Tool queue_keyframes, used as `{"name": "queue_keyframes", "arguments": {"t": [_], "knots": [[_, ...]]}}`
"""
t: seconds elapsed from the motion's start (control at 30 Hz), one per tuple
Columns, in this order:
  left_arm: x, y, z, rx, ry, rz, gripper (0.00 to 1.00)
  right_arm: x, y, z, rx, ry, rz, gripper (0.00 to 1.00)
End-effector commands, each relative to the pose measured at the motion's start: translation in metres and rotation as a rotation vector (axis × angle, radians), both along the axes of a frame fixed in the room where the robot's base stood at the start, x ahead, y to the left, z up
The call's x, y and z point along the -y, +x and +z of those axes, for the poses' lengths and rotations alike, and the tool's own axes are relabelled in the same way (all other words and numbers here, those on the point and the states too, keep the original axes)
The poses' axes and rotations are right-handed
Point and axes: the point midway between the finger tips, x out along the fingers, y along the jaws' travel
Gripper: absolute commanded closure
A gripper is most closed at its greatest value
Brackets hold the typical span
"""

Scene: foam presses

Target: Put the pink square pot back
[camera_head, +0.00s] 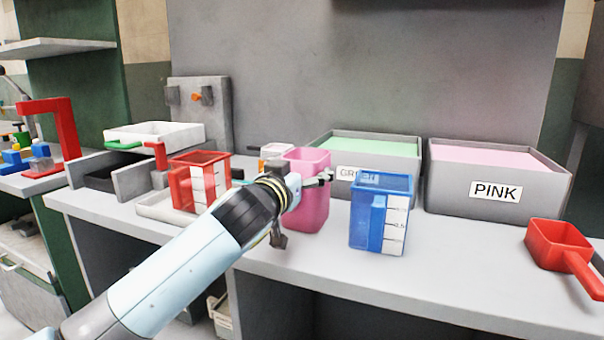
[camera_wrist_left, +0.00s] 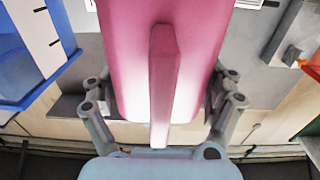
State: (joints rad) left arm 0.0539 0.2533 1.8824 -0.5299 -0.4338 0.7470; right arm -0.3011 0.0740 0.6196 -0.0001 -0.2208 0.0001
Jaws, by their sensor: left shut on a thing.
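The pink square pot (camera_head: 309,207) stands upright at the front middle of the worktop in the head view. It looks at or just above the surface; I cannot tell which. My left gripper (camera_head: 300,187) is at the pot, with its fingers on either side of it. In the left wrist view the pink pot (camera_wrist_left: 190,45) fills the middle, its handle toward the camera, and my left gripper (camera_wrist_left: 162,115) is shut on it. The arm hides part of the pot's left side. My right gripper is not in view.
A blue measuring jug (camera_head: 370,228) stands close right of the pot, and a red jug (camera_head: 184,188) stands to the left. Behind are a green-filled bin (camera_head: 402,172) and a bin labelled PINK (camera_head: 455,190). A red scoop (camera_head: 550,245) lies at the right.

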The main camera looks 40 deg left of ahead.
Motion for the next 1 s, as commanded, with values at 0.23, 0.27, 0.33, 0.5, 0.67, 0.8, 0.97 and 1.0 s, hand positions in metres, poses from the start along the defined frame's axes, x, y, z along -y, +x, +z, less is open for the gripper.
{"name": "queue_keyframes", "arguments": {"t": [0.23, 0.27, 0.33, 0.5, 0.67, 0.8, 0.97, 1.0], "knots": [[0.000, 0.000, -0.004, 0.000, 0.000, 0.000, 0.12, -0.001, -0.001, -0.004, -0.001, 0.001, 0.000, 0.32], [0.000, 0.000, -0.003, 0.000, -0.001, 0.000, 0.08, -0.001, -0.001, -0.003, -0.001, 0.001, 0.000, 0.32], [0.000, 0.000, -0.003, 0.000, -0.001, 0.000, 0.00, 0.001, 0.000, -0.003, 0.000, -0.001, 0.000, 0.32], [0.000, 0.000, -0.002, 0.000, -0.001, 0.000, 0.00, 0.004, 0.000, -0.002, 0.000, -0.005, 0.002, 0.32], [0.000, 0.000, -0.001, 0.000, -0.001, 0.000, 0.00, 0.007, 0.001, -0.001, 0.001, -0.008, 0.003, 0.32], [0.003, -0.011, 0.000, -0.001, 0.000, 0.000, 0.00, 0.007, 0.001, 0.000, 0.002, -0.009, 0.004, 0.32], [0.011, -0.046, -0.002, -0.003, 0.000, -0.001, 0.00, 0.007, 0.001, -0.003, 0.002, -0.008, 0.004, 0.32], [0.013, -0.055, -0.002, -0.003, -0.001, -0.001, 0.00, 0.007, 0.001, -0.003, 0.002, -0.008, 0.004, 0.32]]}}
